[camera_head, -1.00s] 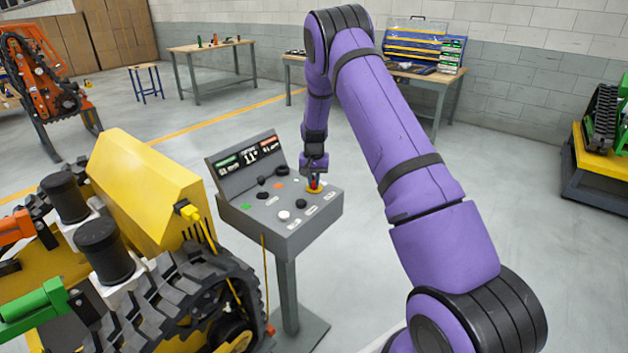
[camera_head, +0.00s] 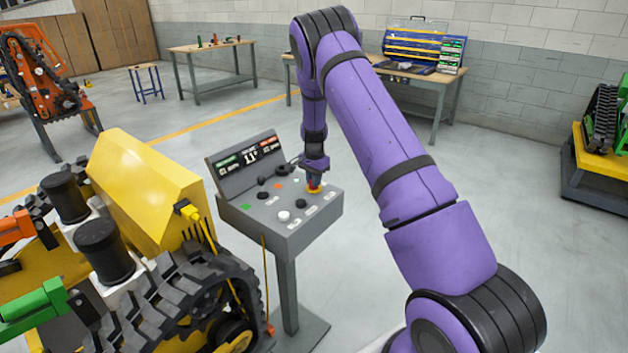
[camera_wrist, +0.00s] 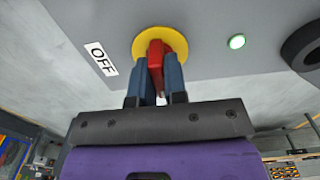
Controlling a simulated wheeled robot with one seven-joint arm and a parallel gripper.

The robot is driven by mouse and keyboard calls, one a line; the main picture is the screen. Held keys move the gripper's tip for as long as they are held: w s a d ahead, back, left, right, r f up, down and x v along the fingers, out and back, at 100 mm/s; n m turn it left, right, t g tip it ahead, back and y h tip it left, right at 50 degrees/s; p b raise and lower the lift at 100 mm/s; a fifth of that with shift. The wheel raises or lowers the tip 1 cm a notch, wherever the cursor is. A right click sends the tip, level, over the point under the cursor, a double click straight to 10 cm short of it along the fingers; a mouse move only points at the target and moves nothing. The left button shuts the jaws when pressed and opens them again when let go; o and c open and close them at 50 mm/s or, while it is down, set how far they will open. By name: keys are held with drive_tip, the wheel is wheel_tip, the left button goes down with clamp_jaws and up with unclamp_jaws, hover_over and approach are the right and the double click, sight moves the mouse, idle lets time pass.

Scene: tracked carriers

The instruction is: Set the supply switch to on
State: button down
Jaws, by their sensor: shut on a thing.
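The supply switch is a red handle (camera_wrist: 158,55) on a round yellow plate (camera_wrist: 160,41), set in the grey control console (camera_head: 298,238). A white OFF label (camera_wrist: 101,59) is beside the plate in the wrist view. My gripper (camera_wrist: 158,72) has its two blue fingers on either side of the red handle and is shut on it. In the head view my gripper (camera_head: 315,182) reaches down onto the right end of the console top, over the yellow plate. An ON label is not visible, and the handle's exact angle is partly hidden by the fingers.
The console carries several other knobs and a display (camera_head: 250,155). A yellow tracked machine (camera_head: 150,190) stands close on the left.

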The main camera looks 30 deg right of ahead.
idle(0.3)
drive_tip(key=c, duration=1.2)
unclamp_jaws()
drive_tip(key=shift+o, duration=0.2)
wheel_tip(320, 180, up, 11)
